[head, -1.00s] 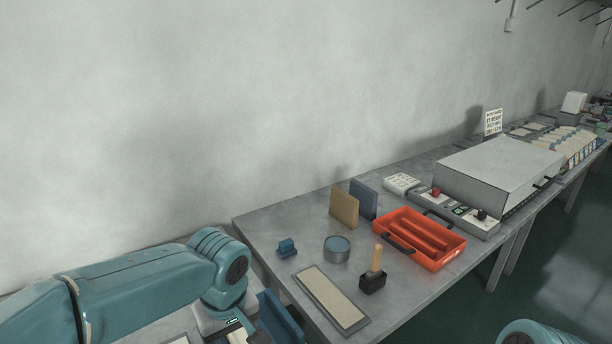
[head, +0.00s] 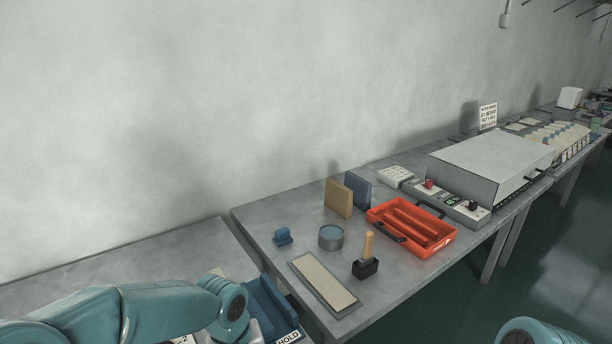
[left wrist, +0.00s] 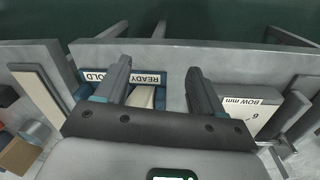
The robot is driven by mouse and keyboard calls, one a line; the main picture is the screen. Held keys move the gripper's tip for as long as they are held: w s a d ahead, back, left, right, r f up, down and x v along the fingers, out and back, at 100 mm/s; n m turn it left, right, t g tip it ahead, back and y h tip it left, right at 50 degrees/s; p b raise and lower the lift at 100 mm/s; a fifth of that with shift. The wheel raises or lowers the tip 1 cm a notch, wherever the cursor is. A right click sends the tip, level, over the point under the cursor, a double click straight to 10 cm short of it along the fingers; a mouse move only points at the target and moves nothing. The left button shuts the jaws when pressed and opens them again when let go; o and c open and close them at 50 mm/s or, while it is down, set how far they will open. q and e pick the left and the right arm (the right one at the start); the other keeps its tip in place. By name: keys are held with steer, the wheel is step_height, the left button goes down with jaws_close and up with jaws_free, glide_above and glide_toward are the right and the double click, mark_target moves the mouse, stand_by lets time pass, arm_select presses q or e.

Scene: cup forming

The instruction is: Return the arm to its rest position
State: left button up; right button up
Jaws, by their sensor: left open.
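My left arm comes in from the lower left in the head view, its hand hidden beyond the bottom edge. In the left wrist view my left gripper (left wrist: 157,82) is open, its two dark fingers apart. Below and between the fingers is a blue holder (left wrist: 174,99) with a READY / HOLD label. A pale strip (left wrist: 143,97) shows between the fingers; I cannot tell whether anything touches it. In the head view the blue holder (head: 268,304) stands beside my left arm, its HOLD label at the bottom edge. My right gripper is not in view.
The bench to the right carries a framed pale panel (head: 324,284), a round tin (head: 331,238), a wooden-handled black block (head: 367,262), an orange tray (head: 398,213) and a grey box (head: 489,165). A BOW mm gauge plate (left wrist: 254,108) lies right of the fingers. Space above the bench is clear.

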arm_select(q)
steer(key=s+f+m+h, duration=0.2)
steer(key=s+f+h, duration=0.1)
steer(key=s+f, duration=1.5)
step_height(320, 180, down, 4)
steer(key=shift+a+f+m, duration=0.1)
steer(key=shift+a+m, duration=0.05)
steer(key=shift+m, duration=0.15)
steer(key=shift+s, duration=0.1)
